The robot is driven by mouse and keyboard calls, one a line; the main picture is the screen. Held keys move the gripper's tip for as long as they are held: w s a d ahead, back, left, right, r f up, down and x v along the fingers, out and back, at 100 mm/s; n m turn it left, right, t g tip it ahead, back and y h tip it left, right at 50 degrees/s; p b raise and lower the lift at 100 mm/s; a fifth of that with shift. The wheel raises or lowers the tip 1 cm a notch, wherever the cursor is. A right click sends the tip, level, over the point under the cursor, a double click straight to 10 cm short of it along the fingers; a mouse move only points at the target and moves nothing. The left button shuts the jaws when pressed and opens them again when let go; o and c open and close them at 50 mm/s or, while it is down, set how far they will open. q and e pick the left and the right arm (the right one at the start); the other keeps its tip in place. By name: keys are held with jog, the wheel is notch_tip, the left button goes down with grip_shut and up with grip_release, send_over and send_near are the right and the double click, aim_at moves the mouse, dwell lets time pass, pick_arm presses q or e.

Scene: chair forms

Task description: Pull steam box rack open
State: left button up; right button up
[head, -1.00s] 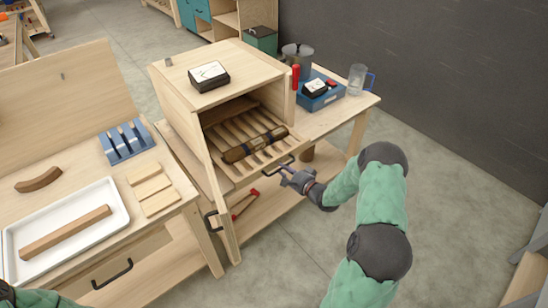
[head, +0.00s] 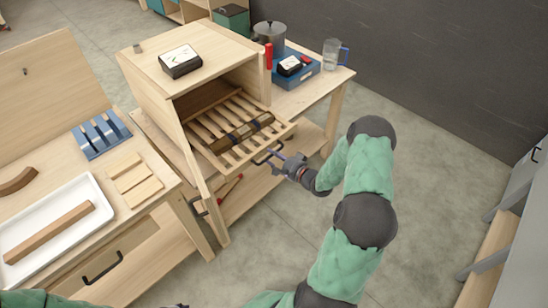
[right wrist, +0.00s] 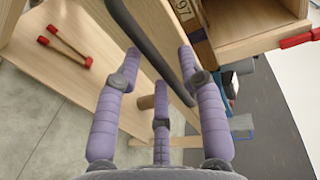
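The wooden steam box (head: 150,95) stands on a side table with its hinged door standing open at the front. Its slatted rack (head: 212,122) juts partway out of the front opening, with a dark brown bundle (head: 240,133) lying on the slats. A dark bar handle (head: 262,158) is on the rack's front; it crosses between my right fingers in the right wrist view (right wrist: 150,50). My right gripper (head: 280,161) has its lilac fingers bent inward around this handle; the exact finger contact is hard to see. My left gripper is out of view.

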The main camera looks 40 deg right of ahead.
jog(key=a+v, duration=0.1)
jog(key=v, duration=1.1)
jog(key=shift+d, duration=0.5)
